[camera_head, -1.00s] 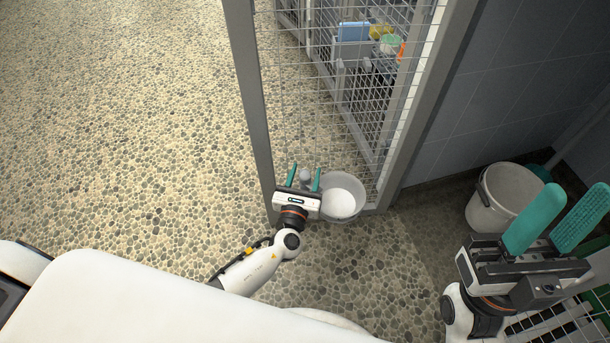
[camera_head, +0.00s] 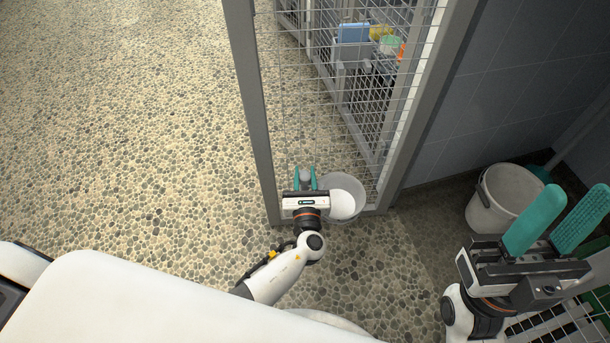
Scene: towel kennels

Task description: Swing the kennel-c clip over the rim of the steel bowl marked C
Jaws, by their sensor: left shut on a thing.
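The steel bowl (camera_head: 354,183) sits low at the wire mesh gate, with a white round area inside it. No letter C is readable on it. My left gripper (camera_head: 305,174) is just left of the bowl, its teal fingers closed on a small grey rounded piece (camera_head: 306,174), which looks like the kennel clip. The gripper body covers the bowl's left side, so I cannot tell whether the clip is over the rim or beside it. My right gripper (camera_head: 562,205) is at the right, its teal fingers wide apart and empty.
The gate's grey frame post (camera_head: 250,100) stands left of the mesh, and another post stands right. A white bucket (camera_head: 505,198) stands by the tiled wall. Behind the mesh are blue, yellow and orange items. The pebbled floor (camera_head: 120,130) at left is clear.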

